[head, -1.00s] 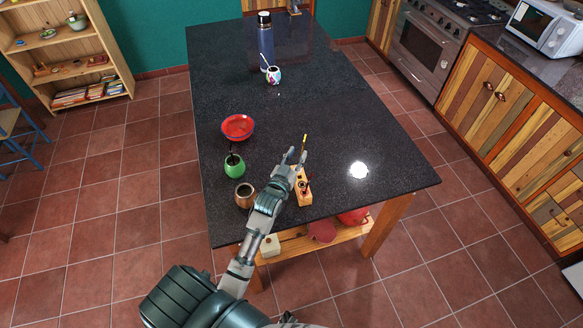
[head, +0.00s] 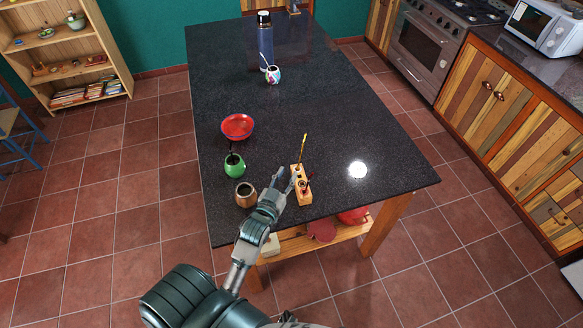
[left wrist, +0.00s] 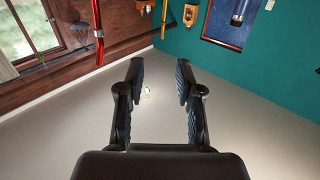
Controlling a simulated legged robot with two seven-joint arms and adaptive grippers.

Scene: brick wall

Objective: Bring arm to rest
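My left gripper (head: 282,177) reaches in from the bottom of the head view, over the near edge of the dark island table (head: 310,110). Its fingers stand apart with nothing between them; they also show spread and empty in the left wrist view (left wrist: 160,78). A small wooden stand (head: 301,188) with a thin upright stick is just right of the fingertips. A brown cup (head: 245,195) is to the left of the gripper. My right gripper does not show in either view.
A green cup (head: 234,167) and a red bowl (head: 237,126) stand on the table's left side. A patterned cup (head: 273,75) and dark bottle (head: 264,26) stand farther back. The table's middle is clear. Red items (head: 322,230) sit on the shelf below.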

